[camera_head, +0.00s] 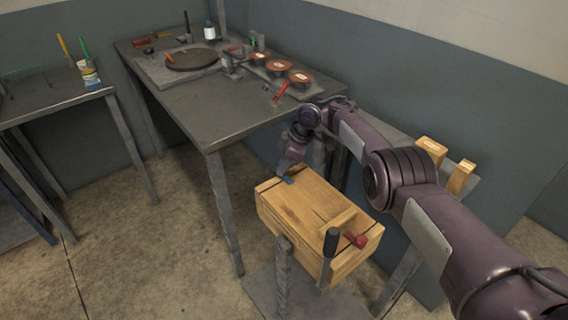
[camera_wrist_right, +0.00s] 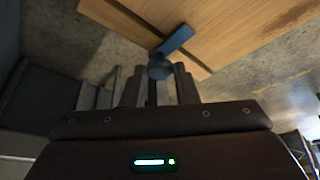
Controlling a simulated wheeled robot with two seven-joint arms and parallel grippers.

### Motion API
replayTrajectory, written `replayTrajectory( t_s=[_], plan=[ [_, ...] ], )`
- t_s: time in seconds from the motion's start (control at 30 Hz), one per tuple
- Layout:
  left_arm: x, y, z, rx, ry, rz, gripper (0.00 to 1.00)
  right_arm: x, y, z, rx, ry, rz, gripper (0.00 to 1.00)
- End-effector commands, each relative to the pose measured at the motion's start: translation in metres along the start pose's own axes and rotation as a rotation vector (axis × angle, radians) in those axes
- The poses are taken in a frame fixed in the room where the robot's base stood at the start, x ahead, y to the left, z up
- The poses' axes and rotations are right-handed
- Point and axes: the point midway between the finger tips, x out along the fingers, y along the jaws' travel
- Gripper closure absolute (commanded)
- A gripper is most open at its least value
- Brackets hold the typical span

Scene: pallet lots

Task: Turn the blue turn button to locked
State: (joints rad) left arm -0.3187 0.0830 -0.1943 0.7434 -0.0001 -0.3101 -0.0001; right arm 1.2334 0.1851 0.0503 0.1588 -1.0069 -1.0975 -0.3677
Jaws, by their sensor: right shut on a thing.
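The wooden box (camera_head: 300,205) stands low in front of the large table, and its pale planks (camera_wrist_right: 215,30) fill the top of the right wrist view. The blue turn button (camera_head: 287,180) is at the box's far left edge. In the right wrist view the blue turn button (camera_wrist_right: 176,39) lies slanted across the wood edge, with a round blue part at its near end. My right gripper (camera_head: 287,170) reaches down to it, and its fingers (camera_wrist_right: 157,82) are shut on the blue turn button. The head view hides part of the button. My left gripper is not in view.
A red knob (camera_head: 357,240) and a black-handled lever (camera_head: 331,242) are at the box's near right end. The large grey table (camera_head: 190,105) stands behind. Open floor (camera_head: 150,240) lies left of the box.

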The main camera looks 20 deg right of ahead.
Motion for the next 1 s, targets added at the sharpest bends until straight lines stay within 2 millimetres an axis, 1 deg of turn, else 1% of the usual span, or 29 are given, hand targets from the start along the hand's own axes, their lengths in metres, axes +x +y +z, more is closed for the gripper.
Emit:
replayTrajectory(
  t_s=[0.03,0.17,0.47,0.57,0.67,0.8,0.9,1.0],
  plan=[
    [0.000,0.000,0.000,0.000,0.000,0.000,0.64,0.000,0.000,0.000,-0.001,-0.001,0.000,0.69],
    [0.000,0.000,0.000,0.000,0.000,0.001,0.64,0.000,0.000,0.000,-0.001,-0.001,0.000,0.52],
    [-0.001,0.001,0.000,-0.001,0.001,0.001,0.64,-0.002,0.000,0.000,0.000,0.000,0.001,0.51],
    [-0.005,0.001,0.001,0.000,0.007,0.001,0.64,-0.011,0.001,-0.001,-0.001,0.000,0.003,0.51],
    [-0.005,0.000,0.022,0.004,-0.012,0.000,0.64,-0.029,0.001,-0.001,-0.002,-0.001,0.004,0.51],
    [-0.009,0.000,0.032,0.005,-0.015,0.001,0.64,-0.053,0.001,-0.001,0.000,0.000,0.004,0.51],
    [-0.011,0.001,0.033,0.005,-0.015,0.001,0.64,-0.066,0.001,-0.001,-0.001,0.000,0.003,0.51],
    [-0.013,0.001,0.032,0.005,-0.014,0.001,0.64,-0.074,0.001,0.000,0.000,0.000,0.001,0.51]
  ],
)
